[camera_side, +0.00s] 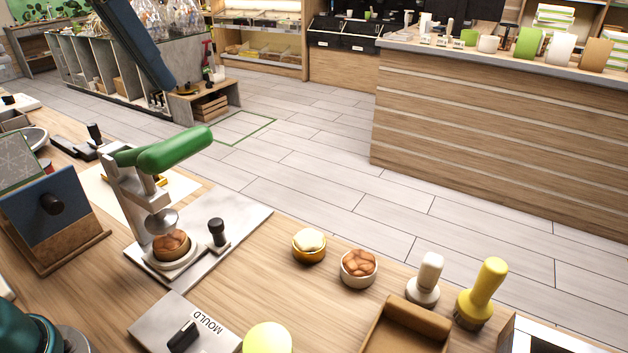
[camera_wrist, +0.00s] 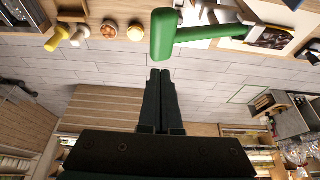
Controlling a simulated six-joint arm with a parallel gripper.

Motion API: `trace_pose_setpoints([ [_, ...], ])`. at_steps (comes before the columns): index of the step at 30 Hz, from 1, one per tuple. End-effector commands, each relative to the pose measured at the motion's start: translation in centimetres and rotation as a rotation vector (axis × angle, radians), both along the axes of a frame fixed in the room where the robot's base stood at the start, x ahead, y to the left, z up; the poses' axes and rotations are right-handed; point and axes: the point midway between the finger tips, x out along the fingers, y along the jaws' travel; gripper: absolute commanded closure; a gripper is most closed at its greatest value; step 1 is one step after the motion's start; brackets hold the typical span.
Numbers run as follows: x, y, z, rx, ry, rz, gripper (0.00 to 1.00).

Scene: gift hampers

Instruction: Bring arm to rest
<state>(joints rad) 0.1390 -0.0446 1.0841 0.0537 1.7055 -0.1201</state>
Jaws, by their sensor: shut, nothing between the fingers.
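My gripper (camera_wrist: 160,76) is shut and empty in the wrist view, its two dark fingers close together. The fingertips appear near the green lever of a press, with the tiled floor behind them; I cannot tell the gap. The press (camera_side: 128,193) stands on a grey plate in the side view, and its green lever (camera_side: 175,150) also shows in the wrist view (camera_wrist: 165,36). A small pot with a brown filling (camera_side: 172,243) sits under the press head. I cannot make out my fingers in the side view.
On the wooden table (camera_side: 270,272) stand a pot with a pale top (camera_side: 309,244), a pot with a brown filling (camera_side: 359,267), a white-handled tool (camera_side: 428,278) and a yellow-handled tool (camera_side: 483,293). A plate marked MOULD (camera_side: 160,318) lies in front. Open floor lies beyond.

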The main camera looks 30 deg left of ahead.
Motion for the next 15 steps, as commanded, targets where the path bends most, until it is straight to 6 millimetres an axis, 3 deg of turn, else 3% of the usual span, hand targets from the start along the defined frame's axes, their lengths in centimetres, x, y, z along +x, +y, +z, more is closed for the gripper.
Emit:
trace_pose_setpoints([
  [7, -1.1, -1.3, -1.0, -0.054, -0.034, -0.057, 1.00],
  [15, -3.5, -4.0, -4.1, -0.192, -0.124, -0.132, 1.00],
])
